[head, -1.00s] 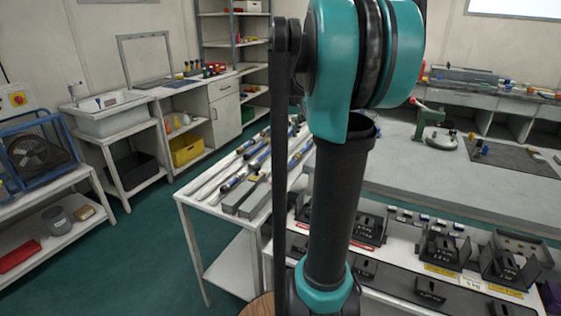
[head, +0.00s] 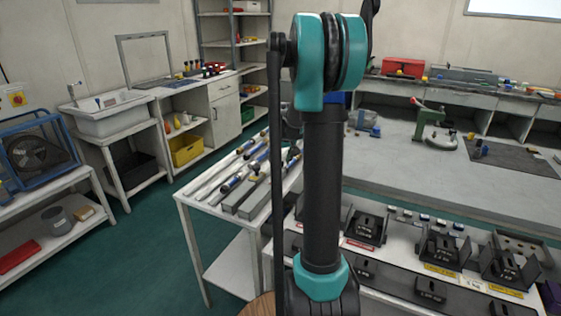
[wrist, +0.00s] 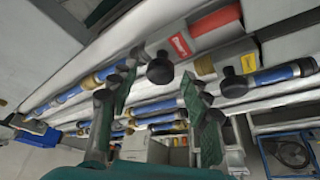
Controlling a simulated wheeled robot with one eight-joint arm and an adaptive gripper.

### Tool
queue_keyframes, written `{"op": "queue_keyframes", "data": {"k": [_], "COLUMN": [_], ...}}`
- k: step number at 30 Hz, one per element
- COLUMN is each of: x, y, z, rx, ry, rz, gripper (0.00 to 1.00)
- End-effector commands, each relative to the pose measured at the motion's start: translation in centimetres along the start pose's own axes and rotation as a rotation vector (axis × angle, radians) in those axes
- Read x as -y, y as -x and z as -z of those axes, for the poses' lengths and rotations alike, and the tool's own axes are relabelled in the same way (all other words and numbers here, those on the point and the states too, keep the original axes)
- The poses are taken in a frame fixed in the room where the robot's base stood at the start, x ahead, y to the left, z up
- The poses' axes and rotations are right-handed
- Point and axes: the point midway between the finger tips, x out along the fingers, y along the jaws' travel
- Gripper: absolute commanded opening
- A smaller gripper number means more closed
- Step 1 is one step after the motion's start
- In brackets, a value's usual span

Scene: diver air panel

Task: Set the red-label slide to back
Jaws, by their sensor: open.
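In the wrist view, a red label (wrist: 181,45) with white lettering sits on a grey block among blue and silver pipes. A round black knob (wrist: 160,69) stands close to this label. My gripper (wrist: 159,78) is open, and the knob appears between its fingertips, with no clear contact. A second black knob (wrist: 232,86) stands to the right, near a yellow label (wrist: 205,65). In the head view, the pipes and grey blocks (head: 252,200) lie on the left table; my arm stands in front and my gripper cannot be made out.
The left table (head: 186,203) has a bare front corner. The bench at right (head: 430,185) carries a green clamp tool (head: 430,118). Its lower shelf holds several black units (head: 440,245) with red and yellow labels. Green floor is free at left.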

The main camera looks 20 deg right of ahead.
Motion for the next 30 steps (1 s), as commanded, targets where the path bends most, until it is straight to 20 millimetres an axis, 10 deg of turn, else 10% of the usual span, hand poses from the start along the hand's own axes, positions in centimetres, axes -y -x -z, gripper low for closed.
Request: {"op": "queue_keyframes", "data": {"k": [9,21,30], "x": [0.0,-0.01,0.16], "y": [-0.26,-0.24,-0.17], "z": [0.0,0.0,-0.14], "rx": [0.0,0.0,0.0], "ry": [0.0,0.0,0.0], "rz": [0.0,0.0,0.0], "gripper": [0.48,0.0,0.0]}}
